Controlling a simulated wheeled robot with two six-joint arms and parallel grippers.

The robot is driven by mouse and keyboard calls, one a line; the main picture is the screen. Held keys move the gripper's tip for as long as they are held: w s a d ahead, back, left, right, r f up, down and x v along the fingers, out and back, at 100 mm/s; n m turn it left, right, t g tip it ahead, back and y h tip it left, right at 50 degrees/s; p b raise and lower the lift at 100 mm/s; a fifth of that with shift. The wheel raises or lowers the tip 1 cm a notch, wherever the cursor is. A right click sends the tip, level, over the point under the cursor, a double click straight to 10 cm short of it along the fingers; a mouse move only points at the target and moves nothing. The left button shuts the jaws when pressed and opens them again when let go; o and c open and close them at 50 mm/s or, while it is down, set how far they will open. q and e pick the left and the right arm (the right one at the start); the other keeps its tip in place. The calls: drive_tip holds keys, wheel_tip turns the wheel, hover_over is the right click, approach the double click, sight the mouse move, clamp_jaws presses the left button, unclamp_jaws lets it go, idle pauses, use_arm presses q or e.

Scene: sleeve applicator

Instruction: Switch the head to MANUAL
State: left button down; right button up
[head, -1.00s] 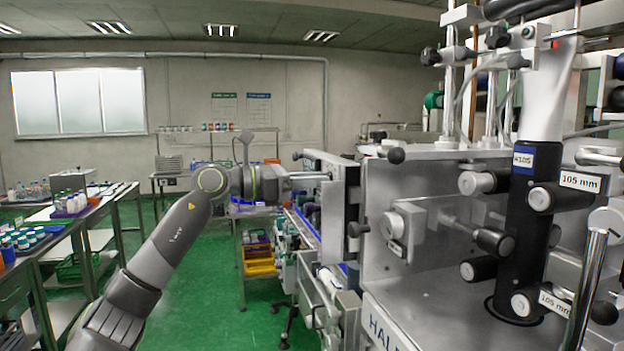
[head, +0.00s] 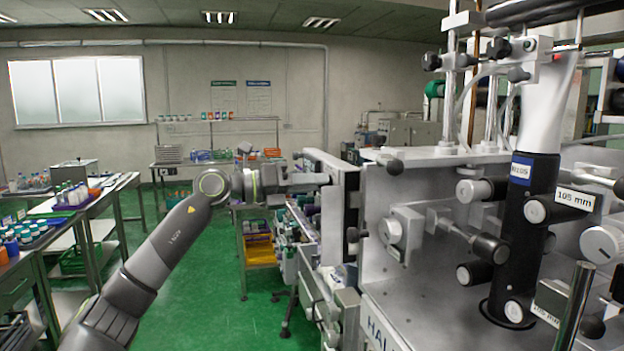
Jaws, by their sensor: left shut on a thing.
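The steel sleeve applicator (head: 400,280) fills the right side of the head view. My left gripper (head: 308,181) reaches from the left to the outer face of the upright panel (head: 340,205) on the machine's left side. It is shut on a small part at that panel. The part is too small and too covered by the fingers to make out. No MANUAL marking is readable. The black applicator head column (head: 520,245), with a 105 mm label (head: 574,198), stands at the right. My right gripper is not in view.
A bench (head: 70,208) with bottles stands at the left, and a cart with a yellow bin (head: 258,252) behind my arm. Green floor (head: 200,290) lies open between.

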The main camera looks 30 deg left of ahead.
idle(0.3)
use_arm(q)
drive_tip(key=shift+r, duration=0.1)
drive_tip(key=c, duration=1.2)
unclamp_jaws()
drive_tip(key=b+v, duration=1.4)
drive_tip(key=v, duration=0.3)
drive_tip(key=shift+s, duration=0.2)
drive_tip(key=shift+a, duration=0.15)
